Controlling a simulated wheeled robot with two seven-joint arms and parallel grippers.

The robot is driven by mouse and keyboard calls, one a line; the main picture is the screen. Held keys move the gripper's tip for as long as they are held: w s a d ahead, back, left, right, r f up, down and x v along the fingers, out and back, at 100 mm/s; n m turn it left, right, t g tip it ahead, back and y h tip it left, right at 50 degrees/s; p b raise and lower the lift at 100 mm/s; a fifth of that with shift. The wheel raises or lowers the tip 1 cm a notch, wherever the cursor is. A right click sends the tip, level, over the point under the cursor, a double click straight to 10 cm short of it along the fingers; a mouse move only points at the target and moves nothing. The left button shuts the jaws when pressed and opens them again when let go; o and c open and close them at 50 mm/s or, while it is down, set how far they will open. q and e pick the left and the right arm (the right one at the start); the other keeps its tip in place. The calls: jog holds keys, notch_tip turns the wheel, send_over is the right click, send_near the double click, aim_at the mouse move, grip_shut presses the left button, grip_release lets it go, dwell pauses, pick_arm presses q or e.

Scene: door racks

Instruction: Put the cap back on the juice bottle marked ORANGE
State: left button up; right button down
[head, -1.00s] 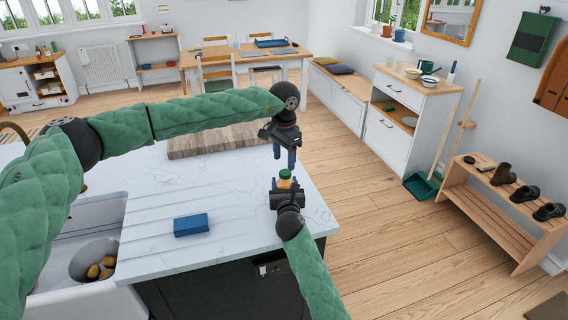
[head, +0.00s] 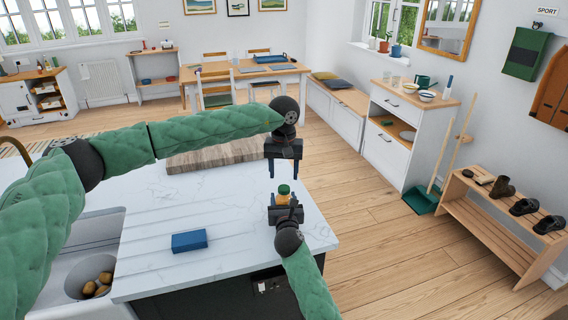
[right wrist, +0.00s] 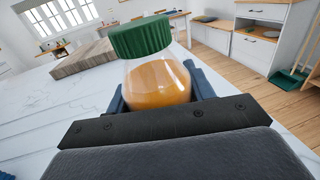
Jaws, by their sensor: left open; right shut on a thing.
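The juice bottle (right wrist: 155,85), clear with orange juice in it, stands on the counter's right part. A ridged green cap (right wrist: 139,37) sits on its top; whether it is fully seated I cannot tell. No ORANGE marking is readable. In the head view the green cap (head: 284,189) and a little orange show above my right gripper (head: 285,208), which is shut around the bottle from the near side. The bottle's lower part is hidden. My left gripper (head: 283,172) points down just above the cap, open and empty, apart from it.
A blue box (head: 189,241) lies on the white counter (head: 150,220), left of the bottle. A wooden board (head: 215,155) lies behind. The sink (head: 90,265) is at the left. The counter's right edge is close to the bottle.

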pick_arm(q)
jog(key=n, duration=0.7)
jog(key=shift+d+r, duration=0.15)
jog(key=shift+r, duration=0.05)
jog(key=n, duration=0.5)
jog(key=shift+r+n, duration=0.15)
jog(key=shift+n, duration=0.15)
jog(key=n, duration=0.6)
jog(key=shift+d+r+n, duration=0.1)
jog(key=shift+r+n, duration=0.1)
jog(key=shift+n, duration=0.2)
jog(key=n, duration=0.5)
jog(key=shift+r+n, duration=0.15)
jog(key=shift+n, duration=0.15)
jog(key=n, duration=0.6)
jog(key=shift+w+r+n, duration=0.1)
jog(key=shift+r+n, duration=0.05)
jog(key=shift+n, duration=0.25)
jog(key=n, duration=0.5)
jog(key=shift+r+n, duration=0.15)
jog(key=shift+n, duration=0.15)
jog(key=n, duration=0.5)
jog(key=shift+r+n, duration=0.15)
jog(key=shift+n, duration=0.15)
jog(key=n, duration=0.6)
jog(key=shift+w+a+r+n, duration=0.1)
jog(key=shift+a+r+n, duration=0.1)
jog(key=shift+n, duration=0.2)
